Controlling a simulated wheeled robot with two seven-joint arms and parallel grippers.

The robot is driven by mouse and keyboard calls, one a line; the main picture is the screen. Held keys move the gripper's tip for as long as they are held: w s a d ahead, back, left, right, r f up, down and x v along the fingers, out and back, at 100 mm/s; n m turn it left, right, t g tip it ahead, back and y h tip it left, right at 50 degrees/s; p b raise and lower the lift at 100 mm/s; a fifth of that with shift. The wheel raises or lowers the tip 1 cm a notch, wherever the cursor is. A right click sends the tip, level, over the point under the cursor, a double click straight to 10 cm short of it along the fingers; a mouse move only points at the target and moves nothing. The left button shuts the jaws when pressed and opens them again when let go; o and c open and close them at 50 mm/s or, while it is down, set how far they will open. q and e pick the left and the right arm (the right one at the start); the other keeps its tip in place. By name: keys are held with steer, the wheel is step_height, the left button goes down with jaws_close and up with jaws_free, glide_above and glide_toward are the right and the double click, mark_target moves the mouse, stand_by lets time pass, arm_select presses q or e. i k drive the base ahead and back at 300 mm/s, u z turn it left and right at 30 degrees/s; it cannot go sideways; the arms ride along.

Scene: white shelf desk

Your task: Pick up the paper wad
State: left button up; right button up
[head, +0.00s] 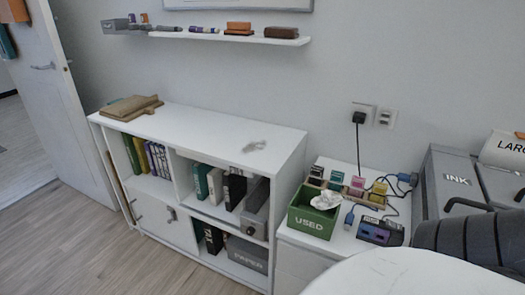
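A crumpled white paper wad (326,200) sits at the top of a green box (310,222) marked USED, showing above its rim. The box stands on a low white cabinet to the right of the shelf desk. A small pale grey object (254,146) lies on top of the white shelf desk (205,130); it is too small to tell what it is. Neither of my grippers shows in the head view.
Coloured cartridges (357,186), cables and a dark purple device (380,231) crowd the cabinet around the box. A wooden board (132,107) lies at the shelf desk's left end. A white round surface (415,274) fills the lower right. Floor (100,240) is clear at left.

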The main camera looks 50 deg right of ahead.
mark_target(328, 200)
steer(key=u, duration=0.45)
steer(key=i, duration=0.45)
steer(key=z, duration=2.2)
